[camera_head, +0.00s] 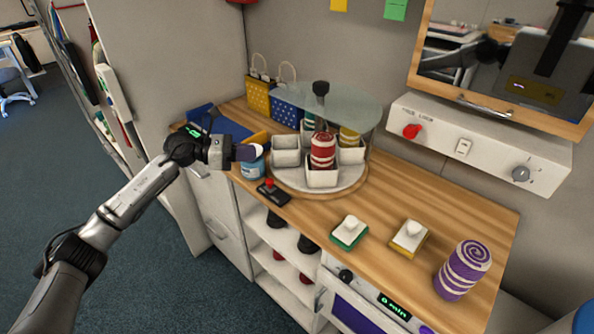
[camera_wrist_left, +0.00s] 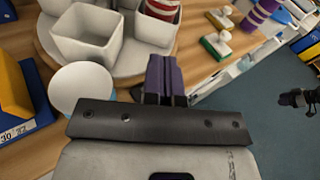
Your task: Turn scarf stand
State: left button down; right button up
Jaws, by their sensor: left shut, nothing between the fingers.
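The scarf stand is a round white turntable (camera_head: 290,186) with several white bins under a clear glass top (camera_head: 345,105) with a black knob (camera_head: 321,88). A red striped rolled scarf (camera_head: 322,151) stands in the front bin; yellow (camera_head: 349,138) and green (camera_head: 309,122) rolls show behind it. My left gripper (camera_head: 257,152) is shut and empty, at the left of the stand near its bins. In the left wrist view its purple fingers (camera_wrist_left: 165,78) are together beside the turntable's edge; I cannot tell whether they touch it.
A blue-and-white cup (camera_head: 252,168) sits under my left gripper. A black box with a red knob (camera_head: 272,191) is at the counter's front edge. Green (camera_head: 349,232) and yellow (camera_head: 410,238) stamps and a purple striped roll (camera_head: 463,270) stand to the right. A mirror hangs above.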

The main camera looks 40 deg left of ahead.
pick_arm(q)
jog(key=w+d+f+p, duration=0.1)
jog(key=w+d, duration=0.1)
jog(key=d, duration=0.1)
jog(key=w+d+f+m+g+p, duration=0.1)
jog(key=w+d+f+p, duration=0.1)
jog(key=d, duration=0.1)
jog(key=w+d+f+m+g+p, duration=0.1)
jog(key=w+d+f, duration=0.1)
jog(key=d, duration=0.1)
jog(key=shift+w+d+p, duration=0.15)
jog(key=shift+w+p, duration=0.15)
jog(key=shift+w, duration=0.05)
jog(key=shift+w+d+f, duration=0.1)
jog(key=shift+w+d, duration=0.35)
jog(key=shift+d, duration=0.05)
